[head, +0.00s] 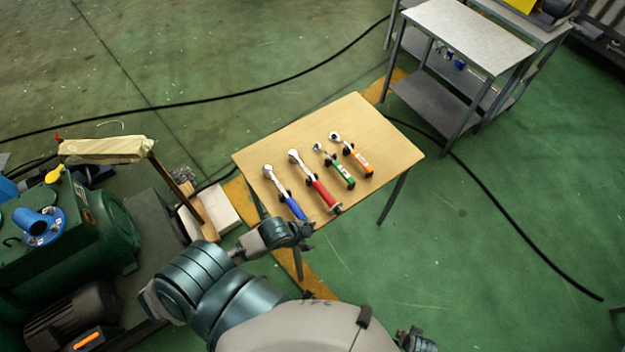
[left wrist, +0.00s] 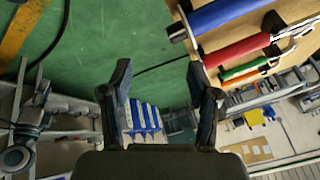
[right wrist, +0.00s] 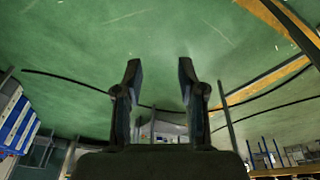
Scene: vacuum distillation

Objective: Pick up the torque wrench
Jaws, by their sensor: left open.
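Several ratchet-headed wrenches lie side by side on a small wooden table in the head view. Their handles are blue (head: 289,207), red (head: 323,194), green (head: 343,174) and orange (head: 359,160), with the metal heads toward the upper left. I cannot tell which is meant by the torque wrench. My left gripper (head: 303,232) is open and empty at the table's near edge, just below the blue handle's end. In the left wrist view, the blue handle (left wrist: 222,13) and red handle (left wrist: 236,51) show beyond the right finger. My right gripper (right wrist: 159,68) is open and empty over the floor.
The wooden table (head: 258,150) has bare room at its left and far side. A green machine (head: 75,230) stands at the left. A grey metal cart (head: 460,40) stands at the back right. Black cables (head: 180,105) cross the green floor.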

